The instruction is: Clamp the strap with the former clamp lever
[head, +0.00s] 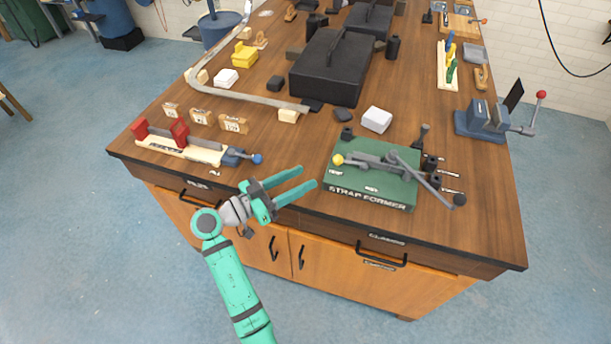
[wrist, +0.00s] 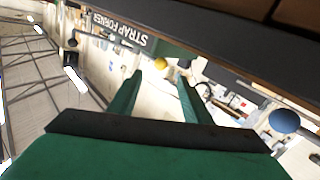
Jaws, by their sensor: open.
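The strap former (head: 365,201) is a green block with metal levers on top, near the table's front edge. One lever ends in a yellow knob (head: 338,160) at its left; a longer grey lever ends in a dark knob (head: 459,199) at its right. I cannot tell a separate strap among the metal parts on the block. My gripper (head: 307,178) is open and empty, left of the block, its fingers pointing toward it without visible contact. The wrist view shows both fingers apart (wrist: 158,80), the former's lettering (wrist: 120,28) and a yellow knob (wrist: 184,63).
A fixture with red blocks and a blue knob (head: 257,158) stands left of the former; a blue knob also shows in the wrist view (wrist: 284,120). A white block (head: 377,119) sits behind the former. A vise (head: 487,117) stands at right. A bent grey strip (head: 250,98) lies behind.

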